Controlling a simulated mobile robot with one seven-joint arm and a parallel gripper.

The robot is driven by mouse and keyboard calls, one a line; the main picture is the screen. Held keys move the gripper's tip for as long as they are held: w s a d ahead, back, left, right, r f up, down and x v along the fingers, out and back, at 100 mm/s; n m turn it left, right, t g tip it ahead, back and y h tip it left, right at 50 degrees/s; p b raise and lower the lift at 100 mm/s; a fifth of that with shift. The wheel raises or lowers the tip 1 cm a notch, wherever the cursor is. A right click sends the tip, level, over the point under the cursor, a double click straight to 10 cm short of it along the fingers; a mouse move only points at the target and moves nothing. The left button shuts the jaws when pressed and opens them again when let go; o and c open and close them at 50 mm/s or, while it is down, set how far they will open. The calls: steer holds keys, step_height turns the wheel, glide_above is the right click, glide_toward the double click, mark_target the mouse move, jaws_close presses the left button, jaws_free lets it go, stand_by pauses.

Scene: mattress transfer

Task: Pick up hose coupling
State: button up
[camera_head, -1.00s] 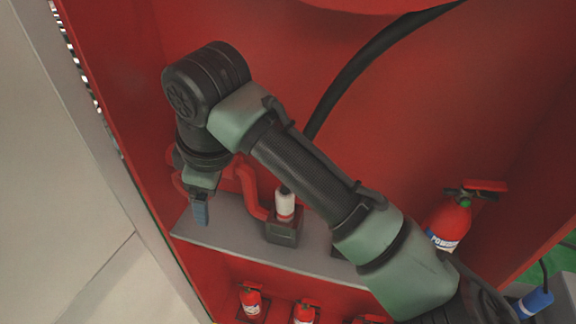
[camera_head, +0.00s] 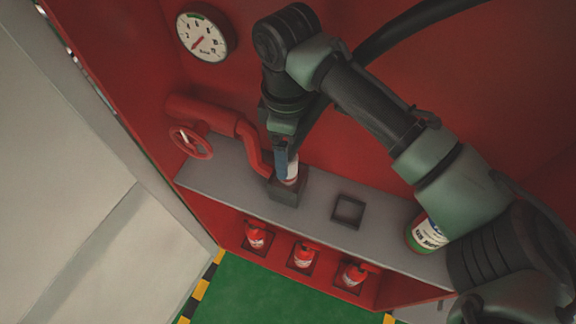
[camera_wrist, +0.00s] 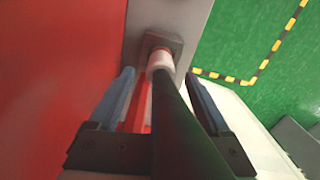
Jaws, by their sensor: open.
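The hose coupling (camera_head: 292,172) is a white cylinder with a red band, standing in a square grey holder (camera_head: 288,190) on the grey shelf. A black hose runs up from its top. In the wrist view the coupling (camera_wrist: 160,61) lies ahead between the two blue fingers, with the hose (camera_wrist: 183,115) passing between them toward the camera. My gripper (camera_head: 282,165) points down at the coupling and partly covers it in the head view. In the wrist view my gripper (camera_wrist: 160,90) is open, one finger on each side, apart from the coupling.
A red pipe (camera_head: 215,117) with a valve wheel (camera_head: 190,141) is close to the left of the coupling. An empty square holder (camera_head: 348,211) is on the shelf (camera_head: 318,205) to the right. Several small extinguishers (camera_head: 303,254) sit below.

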steer(key=shift+f+p, duration=0.3)
steer(key=shift+f, duration=2.4)
jaws_close()
